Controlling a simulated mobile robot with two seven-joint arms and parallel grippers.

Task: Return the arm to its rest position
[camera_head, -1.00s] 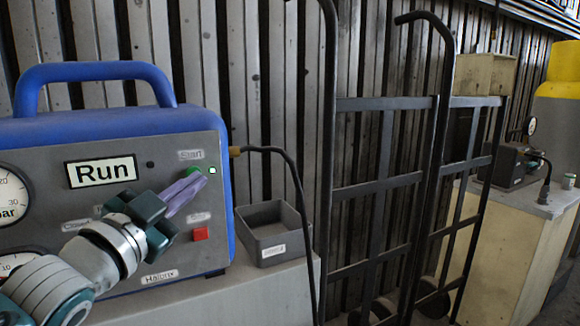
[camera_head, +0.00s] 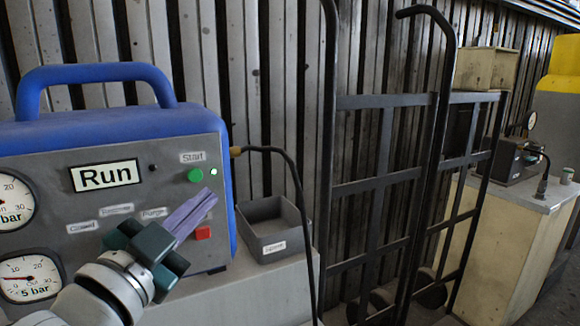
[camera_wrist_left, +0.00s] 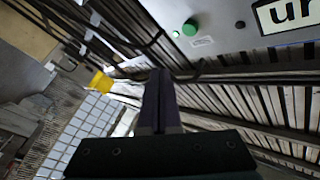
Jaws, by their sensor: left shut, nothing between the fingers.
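My left gripper (camera_head: 208,198) is shut and empty, its purple fingers together in front of the panel of a blue and grey machine (camera_head: 130,128). In the head view its fingertips are just below the green Start button (camera_head: 195,175) and above the red button (camera_head: 203,233). In the left wrist view the gripper (camera_wrist_left: 160,75) points away from the camera, with the green button (camera_wrist_left: 189,28) beyond its tips. The fingers look apart from the button. A small light beside Start is lit, and the display (camera_head: 105,175) reads "Run". My right gripper is not in view.
A small grey open bin (camera_head: 272,228) stands right of the machine, beside a black cable (camera_head: 297,180). Black hand trucks (camera_head: 378,185) lean at the corrugated wall. Two gauges (camera_head: 28,277) are on the panel's left. A cream cabinet (camera_head: 505,245) stands at the right.

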